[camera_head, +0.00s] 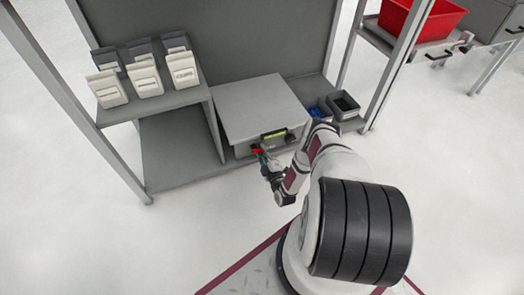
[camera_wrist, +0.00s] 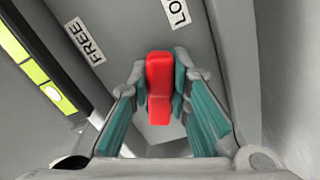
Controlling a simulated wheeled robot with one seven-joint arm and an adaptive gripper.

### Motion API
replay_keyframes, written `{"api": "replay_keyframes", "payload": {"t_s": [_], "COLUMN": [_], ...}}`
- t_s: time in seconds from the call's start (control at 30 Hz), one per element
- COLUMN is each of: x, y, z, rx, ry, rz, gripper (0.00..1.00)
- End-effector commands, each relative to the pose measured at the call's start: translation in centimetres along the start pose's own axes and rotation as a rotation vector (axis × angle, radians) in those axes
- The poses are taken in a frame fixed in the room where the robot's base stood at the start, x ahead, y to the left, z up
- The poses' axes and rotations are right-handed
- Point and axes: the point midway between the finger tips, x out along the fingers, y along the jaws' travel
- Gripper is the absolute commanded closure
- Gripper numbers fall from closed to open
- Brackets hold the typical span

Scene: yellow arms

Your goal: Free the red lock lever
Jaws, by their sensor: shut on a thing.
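The red lock lever (camera_wrist: 159,88) is on the grey front face of a box (camera_head: 258,104) in the shelf unit. It shows small and red in the head view (camera_head: 257,149). My gripper (camera_wrist: 164,85) is shut on the lever, with a teal-padded finger on each side of it. In the wrist view, a label reading FREE (camera_wrist: 86,40) is up and left of the lever. A label starting with LO (camera_wrist: 176,11) is above it, cut off by the frame edge. The lever's pivot is hidden.
A yellow-green panel (camera_head: 274,134) and a dark round knob (camera_head: 290,137) are on the box front, right of the lever. White and grey bins (camera_head: 145,80) stand on the left shelf. Small open bins (camera_head: 343,104) stand right of the box. A shelf post (camera_head: 391,70) rises at right.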

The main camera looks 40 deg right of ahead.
Motion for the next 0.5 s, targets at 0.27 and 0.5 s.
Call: {"api": "replay_keyframes", "payload": {"t_s": [0.27, 0.5], "x": [0.0, 0.0], "y": [0.9, 1.6], "z": [-0.4, -0.7], "rx": [-0.255, -0.483], "ry": [0.007, 0.006], "rz": [-0.003, -0.001], "gripper": [1.0, 1.0]}}
